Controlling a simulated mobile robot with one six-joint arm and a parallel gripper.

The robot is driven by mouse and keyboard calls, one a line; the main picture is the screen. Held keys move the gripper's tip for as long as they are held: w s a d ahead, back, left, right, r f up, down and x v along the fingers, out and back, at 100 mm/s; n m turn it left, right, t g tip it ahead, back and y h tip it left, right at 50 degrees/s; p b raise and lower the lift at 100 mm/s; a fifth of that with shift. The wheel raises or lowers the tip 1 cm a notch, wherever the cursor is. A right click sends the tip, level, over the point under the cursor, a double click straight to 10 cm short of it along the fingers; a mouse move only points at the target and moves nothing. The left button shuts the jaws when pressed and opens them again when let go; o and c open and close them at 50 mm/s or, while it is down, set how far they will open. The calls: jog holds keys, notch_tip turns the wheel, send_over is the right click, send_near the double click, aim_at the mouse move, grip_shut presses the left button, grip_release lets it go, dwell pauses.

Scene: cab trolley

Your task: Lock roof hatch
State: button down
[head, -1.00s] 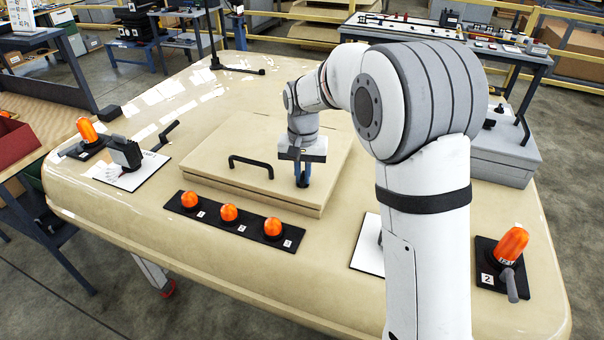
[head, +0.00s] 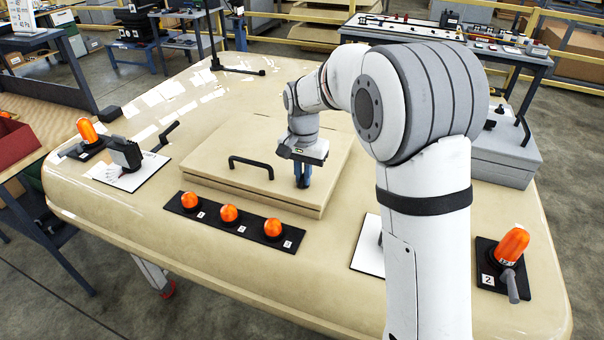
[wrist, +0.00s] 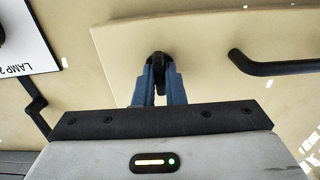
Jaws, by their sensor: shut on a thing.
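The roof hatch (head: 235,178) is a square beige lid lying flat on the beige cab roof. A black bar handle (head: 250,165) stands on it; the handle also shows at the right in the wrist view (wrist: 275,66). My gripper (head: 303,182) points down at the lid's right part, right of the handle. In the wrist view its blue fingers (wrist: 158,85) are shut on a small dark latch knob (wrist: 159,59). The fingers hide most of the knob, and its mark or turn position cannot be read.
Orange lamps on a black strip (head: 228,231) stand in front of the hatch. An orange lamp (head: 511,245) is at the right and another (head: 86,130) at the left. A dark crank device (head: 125,152) sits on a white plate. A grey box (head: 500,150) stands right of my arm.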

jog(key=c, duration=1.5)
grip_release()
jog(key=shift+r, duration=0.15)
notch_tip(320, 180, up, 8)
jog(key=shift+f+b, duration=0.2)
jog(key=shift+b, duration=0.1)
jog(key=s+d+r+n+t, duration=0.2)
jog(key=s+d+r, duration=0.1)
jog(key=s+d, duration=0.9)
jog(key=s+d+f+n, duration=0.1)
jog(key=s+d+f, duration=0.1)
jog(key=s, duration=0.5)
jog(key=s+d+f+n+t, duration=0.1)
jog(key=s+d+f, duration=0.1)
jog(key=s, duration=0.5)
jog(key=shift+s+d+f, duration=0.15)
jog(key=shift+s+f, duration=0.05)
jog(key=shift+f, duration=0.3)
